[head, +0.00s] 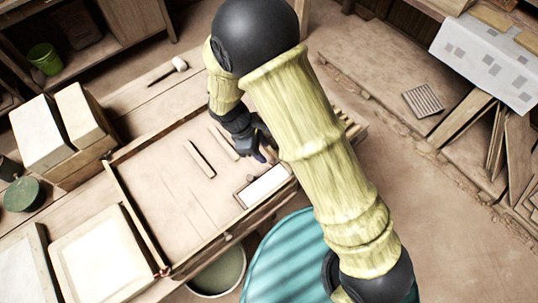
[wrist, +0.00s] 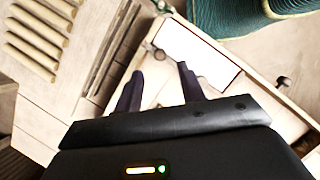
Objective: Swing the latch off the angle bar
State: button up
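My gripper (head: 262,154) is over the right part of the shallow wooden press tray, next to a white rectangular panel (head: 264,185). In the wrist view my gripper (wrist: 160,72) shows two dark fingers standing apart, with nothing clearly held between them. A small dark knob (wrist: 160,54) shows just beyond the gap between the fingertips, near a corner of the white panel (wrist: 197,54). It may belong to the latch, but I cannot tell. Two thin bars (head: 200,158) lie on the tray bed. I cannot pick out the angle bar for sure; my arm hides part of the tray.
A teal ribbed round container (head: 290,262) and a pale bucket (head: 218,272) stand by the tray's near side. Another dark knob (wrist: 283,82) is on the tray's edge. A mallet (head: 168,70) lies behind; white blocks (head: 42,130) stand left. The tray bed's left part is clear.

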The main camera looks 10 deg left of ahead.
aim_at(271, 161)
jog(key=x, duration=0.5)
jog(key=shift+f+p, duration=0.3)
jog(key=shift+p, duration=0.05)
jog(key=shift+d, duration=0.1)
grip_shut()
